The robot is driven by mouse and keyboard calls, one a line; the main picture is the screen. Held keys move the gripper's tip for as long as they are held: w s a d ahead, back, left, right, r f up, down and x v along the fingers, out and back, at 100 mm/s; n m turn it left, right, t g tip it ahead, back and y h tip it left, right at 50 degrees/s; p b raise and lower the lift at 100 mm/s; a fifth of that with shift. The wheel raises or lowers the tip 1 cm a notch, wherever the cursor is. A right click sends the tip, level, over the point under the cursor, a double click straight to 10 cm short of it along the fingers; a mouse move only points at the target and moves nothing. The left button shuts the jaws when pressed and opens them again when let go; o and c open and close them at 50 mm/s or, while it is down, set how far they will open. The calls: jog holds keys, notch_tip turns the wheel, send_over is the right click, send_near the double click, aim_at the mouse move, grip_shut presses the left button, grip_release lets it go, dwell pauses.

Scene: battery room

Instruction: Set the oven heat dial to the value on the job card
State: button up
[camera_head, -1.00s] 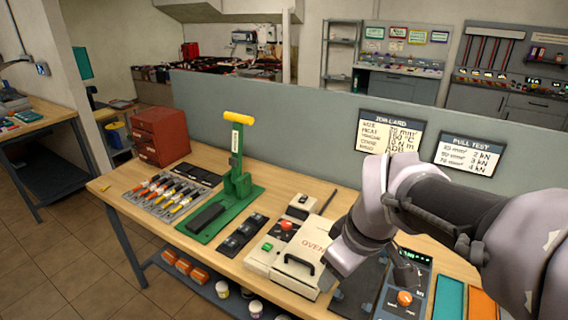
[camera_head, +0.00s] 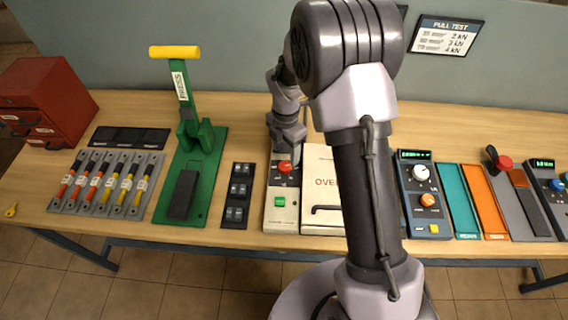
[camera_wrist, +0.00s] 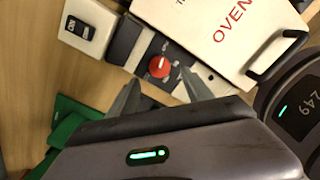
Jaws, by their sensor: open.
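The oven (camera_head: 322,165) is a pale box with red "OVEN" lettering and a black handle, near the middle of the bench. Its red heat dial (camera_head: 285,167) sits on a dark panel at its left; it also shows in the wrist view (camera_wrist: 159,66). My gripper (camera_wrist: 160,79) is open and empty. In the wrist view its two fingers lie to either side of the dial's near side, and I cannot tell whether they touch it. In the head view, my gripper (camera_head: 286,150) is just over the dial. The job card is almost wholly hidden behind my arm.
A green button (camera_head: 280,201) lies in front of the dial. A black switch (camera_wrist: 77,28) is beside the panel. The green press (camera_head: 190,150) stands to the left, past a dark block (camera_head: 237,195). A control unit (camera_head: 422,195) with knobs is to the right.

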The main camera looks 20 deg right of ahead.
aim_at(285, 166)
notch_tip(285, 166, down, 7)
jog(key=shift+r+b, duration=0.2)
jog(key=shift+b, duration=0.35)
grip_shut()
